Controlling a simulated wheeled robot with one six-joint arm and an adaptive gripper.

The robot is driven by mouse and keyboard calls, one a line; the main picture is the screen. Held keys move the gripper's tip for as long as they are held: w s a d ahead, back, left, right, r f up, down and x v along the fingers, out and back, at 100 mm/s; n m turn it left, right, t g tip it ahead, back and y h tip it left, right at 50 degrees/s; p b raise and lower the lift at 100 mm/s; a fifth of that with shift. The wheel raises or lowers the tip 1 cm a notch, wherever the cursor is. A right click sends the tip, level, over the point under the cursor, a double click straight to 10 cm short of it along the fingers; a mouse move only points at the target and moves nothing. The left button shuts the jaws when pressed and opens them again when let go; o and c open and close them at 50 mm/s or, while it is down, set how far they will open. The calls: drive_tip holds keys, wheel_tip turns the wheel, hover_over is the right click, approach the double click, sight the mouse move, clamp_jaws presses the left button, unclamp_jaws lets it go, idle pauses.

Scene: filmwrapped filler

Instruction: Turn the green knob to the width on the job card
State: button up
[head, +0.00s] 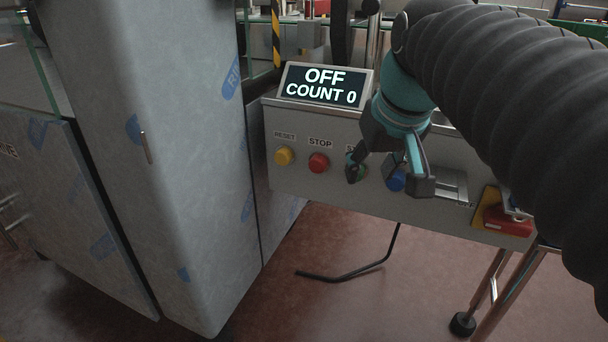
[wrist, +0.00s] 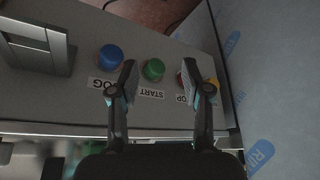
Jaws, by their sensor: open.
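My gripper (head: 388,178) is open and empty in front of the control panel (head: 320,187). In the wrist view the fingertips of my gripper (wrist: 158,76) lie either side of a round green button (wrist: 153,69) labelled START, apart from it as seen. In the head view this green button (head: 361,172) is mostly hidden behind a finger. It looks like a push button; I see no pointer or width scale on it. No job card can be made out in either view.
A display (head: 324,85) reads OFF, COUNT 0. Yellow RESET (head: 284,156), red STOP (head: 318,163) and blue (head: 395,181) buttons flank the green one. A red switch (head: 508,221) sits at the panel's right. A tall film-wrapped cabinet (head: 170,150) stands close on the left.

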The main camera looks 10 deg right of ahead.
drive_tip(key=s+a+f, duration=0.2)
drive_tip(key=s+f, duration=0.4)
drive_tip(key=f, duration=0.5)
drive_tip(key=shift+a+f, duration=0.35)
drive_tip(key=shift+f, duration=0.05)
